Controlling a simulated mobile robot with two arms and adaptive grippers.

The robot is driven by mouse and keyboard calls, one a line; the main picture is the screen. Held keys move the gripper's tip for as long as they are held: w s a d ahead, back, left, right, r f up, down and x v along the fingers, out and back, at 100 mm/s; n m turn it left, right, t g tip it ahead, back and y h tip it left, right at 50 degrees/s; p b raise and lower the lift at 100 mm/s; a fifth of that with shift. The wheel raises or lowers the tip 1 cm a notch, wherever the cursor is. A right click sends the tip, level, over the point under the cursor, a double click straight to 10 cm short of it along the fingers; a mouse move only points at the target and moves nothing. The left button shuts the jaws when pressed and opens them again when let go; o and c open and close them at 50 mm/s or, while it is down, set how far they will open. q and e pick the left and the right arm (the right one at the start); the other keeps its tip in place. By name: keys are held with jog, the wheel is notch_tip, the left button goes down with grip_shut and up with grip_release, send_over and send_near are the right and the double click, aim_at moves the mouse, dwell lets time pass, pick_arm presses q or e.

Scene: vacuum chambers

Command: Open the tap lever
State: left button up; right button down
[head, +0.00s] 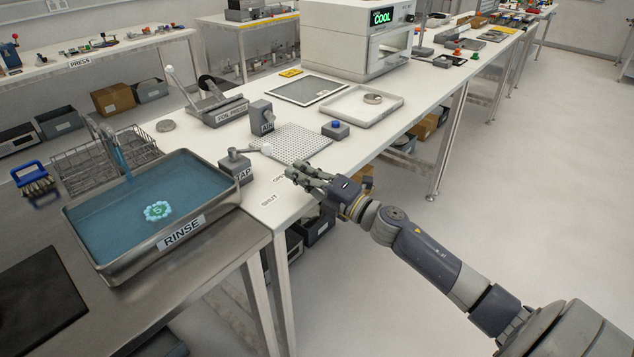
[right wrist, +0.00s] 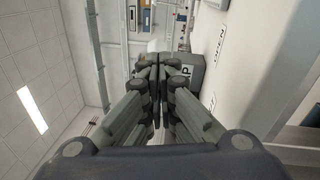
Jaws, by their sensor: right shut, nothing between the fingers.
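The grey tap box (head: 236,168), labelled TAP, stands on the white bench at the right end of the rinse tray. Its lever ends in a white ball knob (head: 265,149) and points to the right in the head view. My right gripper (head: 292,173) is shut and empty, low over the bench edge, to the right of the box and apart from the knob. In the right wrist view the shut fingers (right wrist: 160,78) partly hide the tap box (right wrist: 192,74). I cannot make out the lever there. My left gripper is out of view.
The floor at right is clear.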

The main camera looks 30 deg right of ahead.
jog(key=v, duration=0.5)
jog(key=shift+s, duration=0.15)
jog(key=shift+f, duration=0.1)
dwell(0.4)
